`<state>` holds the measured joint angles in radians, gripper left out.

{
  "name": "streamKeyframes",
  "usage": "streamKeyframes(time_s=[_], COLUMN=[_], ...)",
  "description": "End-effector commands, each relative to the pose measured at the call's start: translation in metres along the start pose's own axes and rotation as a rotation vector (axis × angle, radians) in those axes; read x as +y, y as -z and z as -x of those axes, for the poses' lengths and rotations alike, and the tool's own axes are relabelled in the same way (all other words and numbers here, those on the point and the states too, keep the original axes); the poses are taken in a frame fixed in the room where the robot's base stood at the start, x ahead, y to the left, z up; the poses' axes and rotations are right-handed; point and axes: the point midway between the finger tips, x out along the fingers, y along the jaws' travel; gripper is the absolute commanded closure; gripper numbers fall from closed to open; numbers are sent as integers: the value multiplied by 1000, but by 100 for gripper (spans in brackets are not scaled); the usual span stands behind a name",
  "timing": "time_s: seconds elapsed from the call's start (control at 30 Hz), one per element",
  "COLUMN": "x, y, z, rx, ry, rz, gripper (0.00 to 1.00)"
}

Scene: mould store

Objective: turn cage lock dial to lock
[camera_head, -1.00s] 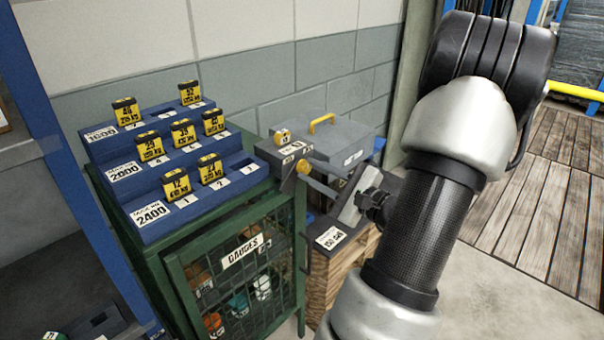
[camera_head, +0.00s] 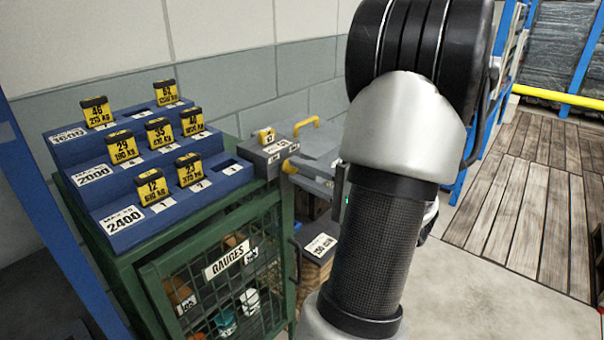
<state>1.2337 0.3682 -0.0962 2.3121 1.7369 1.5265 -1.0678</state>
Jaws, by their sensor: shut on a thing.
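The yellow lock dial (camera_head: 289,167) shows on the front of a small grey box (camera_head: 268,152) at the right end of the cage top. The green mesh cage (camera_head: 292,215), labelled GAUGES, stands below with its door closed. My gripper (camera_head: 299,172) reaches in from the right, its grey fingers at the dial and shut on it. My arm hides most of the hand, and the fingers cover part of the dial. I cannot read the dial's pointer or marks.
A blue stepped rack (camera_head: 118,232) with several yellow-and-black weight tags fills the cage top to the left. Blue shelving (camera_head: 60,235) is at the left. Open floor (camera_head: 470,260) lies at the right.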

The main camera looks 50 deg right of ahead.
Motion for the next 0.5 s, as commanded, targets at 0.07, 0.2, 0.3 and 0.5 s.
streamKeyframes(time_s=[0.07, 0.2, 0.3, 0.5], x=[1, 1, 1, 1], y=[0, 0, 1, 1], z=[1, 1, 1, 1], rx=[1, 2, 2, 2], ry=[-2, -2, -2, -2], rz=[22, 47, 55, 58], gripper=[100, 100, 100, 100])
